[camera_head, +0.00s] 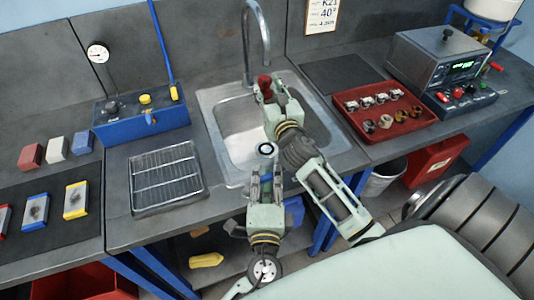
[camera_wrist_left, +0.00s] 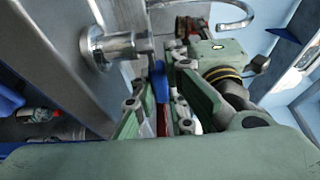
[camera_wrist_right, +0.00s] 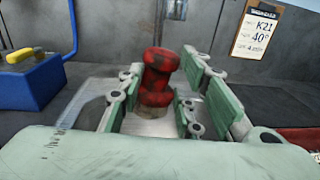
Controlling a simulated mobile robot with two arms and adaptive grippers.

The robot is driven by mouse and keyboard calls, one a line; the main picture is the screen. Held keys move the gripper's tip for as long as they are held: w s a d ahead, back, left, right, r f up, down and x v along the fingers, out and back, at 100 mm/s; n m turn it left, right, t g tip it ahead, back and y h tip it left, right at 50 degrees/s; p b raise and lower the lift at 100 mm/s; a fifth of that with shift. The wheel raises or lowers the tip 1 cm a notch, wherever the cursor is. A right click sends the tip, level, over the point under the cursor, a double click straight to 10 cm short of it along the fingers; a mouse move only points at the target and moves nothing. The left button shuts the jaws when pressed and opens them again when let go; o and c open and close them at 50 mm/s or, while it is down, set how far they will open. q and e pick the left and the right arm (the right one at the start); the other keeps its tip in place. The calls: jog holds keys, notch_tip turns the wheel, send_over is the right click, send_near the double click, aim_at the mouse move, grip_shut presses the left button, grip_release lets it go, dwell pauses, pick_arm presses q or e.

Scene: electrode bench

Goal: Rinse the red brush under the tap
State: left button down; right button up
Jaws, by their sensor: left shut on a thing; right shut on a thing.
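The red brush (camera_head: 264,82) is in my right gripper (camera_head: 270,92), over the back of the steel sink (camera_head: 213,104). The tap (camera_head: 246,40) curves over, and its spout end is close above the brush. In the right wrist view the brush (camera_wrist_right: 158,78) stands about upright between the fingers, with a brownish lower part. I make out no clear water stream. My left gripper (camera_head: 265,178) is at the sink's front edge. In the left wrist view it is shut on a narrow blue and red piece (camera_wrist_left: 160,82) beside a round chrome fitting (camera_wrist_left: 108,46), seemingly a lever.
A wire rack (camera_head: 166,176) lies left of the sink, and a blue box (camera_head: 140,122) stands behind it. A red tray (camera_head: 362,128) with small metal parts is on the right, next to a grey instrument (camera_head: 440,70). My two arms are close together over the sink's front.

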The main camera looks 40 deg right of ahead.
pick_arm(q)
jog(key=shift+f, duration=0.1)
dwell(0.4)
jog(key=shift+s+a+m+g+h, duration=0.15)
jog(key=shift+s+m+g+h, duration=0.25)
jog(key=shift+m+g+h, duration=0.5)
jog(key=shift+s+a+m+g+h, duration=0.15)
jog(key=shift+s+m+g+h, duration=0.2)
jog(key=shift+m+g+h, duration=0.55)
jog(key=c, duration=1.8)
grip_release()
jog(key=shift+o, duration=0.2)
jog(key=v, duration=1.2)
